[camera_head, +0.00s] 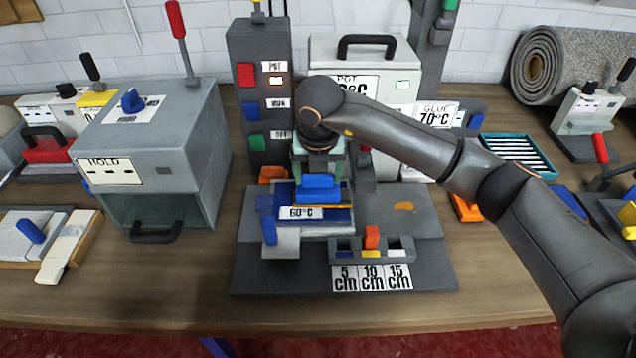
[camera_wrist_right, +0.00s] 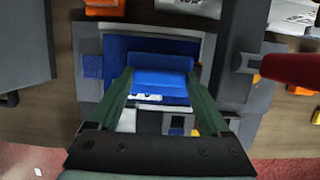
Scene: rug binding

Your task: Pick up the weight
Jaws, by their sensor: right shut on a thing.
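The blue block that appears to be the weight (camera_head: 318,187) is over the blue bed of the grey press base (camera_head: 415,250), behind the 60°C label. My right gripper (camera_head: 318,168) reaches down to it from above. In the right wrist view the two green fingers of the gripper (camera_wrist_right: 161,80) are shut on the sides of the blue weight (camera_wrist_right: 160,82). I cannot tell whether the weight touches the bed below it. My left gripper is not in view.
A grey box marked HOLD (camera_head: 165,125) stands at left. A tall grey panel with coloured buttons (camera_head: 262,100) and a glue pot (camera_head: 400,75) stand behind. A small holder (camera_head: 345,252) with 5, 10 and 15 cm labels is in front. Bare wooden table (camera_head: 150,290) shows at front left.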

